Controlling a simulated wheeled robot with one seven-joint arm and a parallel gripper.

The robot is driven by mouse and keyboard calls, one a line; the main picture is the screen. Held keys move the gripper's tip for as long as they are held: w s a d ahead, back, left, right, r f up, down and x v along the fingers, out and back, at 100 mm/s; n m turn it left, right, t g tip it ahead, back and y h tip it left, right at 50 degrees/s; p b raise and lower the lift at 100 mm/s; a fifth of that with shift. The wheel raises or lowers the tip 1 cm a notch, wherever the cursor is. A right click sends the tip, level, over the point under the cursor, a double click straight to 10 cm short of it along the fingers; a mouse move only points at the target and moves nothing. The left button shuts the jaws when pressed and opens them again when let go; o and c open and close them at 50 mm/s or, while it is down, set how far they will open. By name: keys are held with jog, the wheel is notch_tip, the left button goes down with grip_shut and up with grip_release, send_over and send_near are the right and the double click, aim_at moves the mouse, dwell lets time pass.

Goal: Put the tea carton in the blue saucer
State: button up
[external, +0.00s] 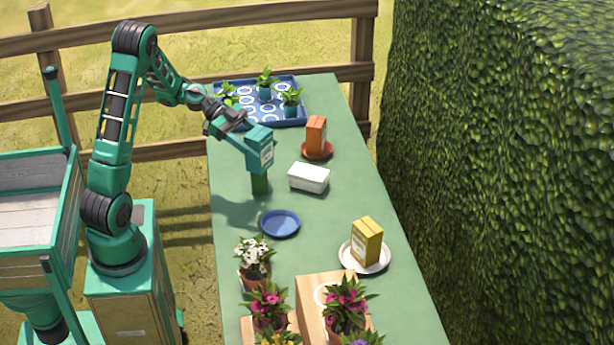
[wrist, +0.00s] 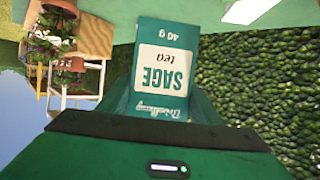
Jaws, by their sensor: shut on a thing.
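The tea carton (external: 262,148) is teal with a white label. It is held off the table, left of the white box. In the wrist view the carton (wrist: 163,70) fills the middle, its label reading "SAGE tea 40 g" upside down. My gripper (external: 245,148) is shut on it; in the wrist view green parts of my gripper (wrist: 160,100) show at both sides of its lower end. The blue saucer (external: 280,223) lies empty on the green table, nearer the camera than the carton and slightly right of it.
A white box (external: 309,178), an orange carton (external: 316,134) on a red saucer and a yellow carton (external: 367,242) on a white saucer stand right. Potted flowers (external: 254,257) crowd the near end.

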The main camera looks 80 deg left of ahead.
jog(key=shift+s+d+m+g+h, duration=0.15)
jog(key=shift+s+m+g+h, duration=0.2)
jog(key=shift+s, duration=0.75)
notch_tip(320, 180, down, 4)
jog(key=shift+w+d+f, duration=0.1)
jog(key=shift+f, duration=0.05)
jog(key=shift+w+d+f, duration=1.05)
jog(key=shift+d+f, duration=0.55)
jog(key=shift+f, duration=0.25)
jog(key=shift+w+d+f, duration=1.1)
jog(key=shift+d+f, duration=0.45)
jog(key=shift+f, duration=0.35)
jog(key=shift+w+d+f, duration=1.05)
jog(key=shift+d+f, duration=0.55)
jog(key=shift+f, duration=0.25)
jog(key=o, duration=1.1)
jog(key=shift+c, duration=0.2)
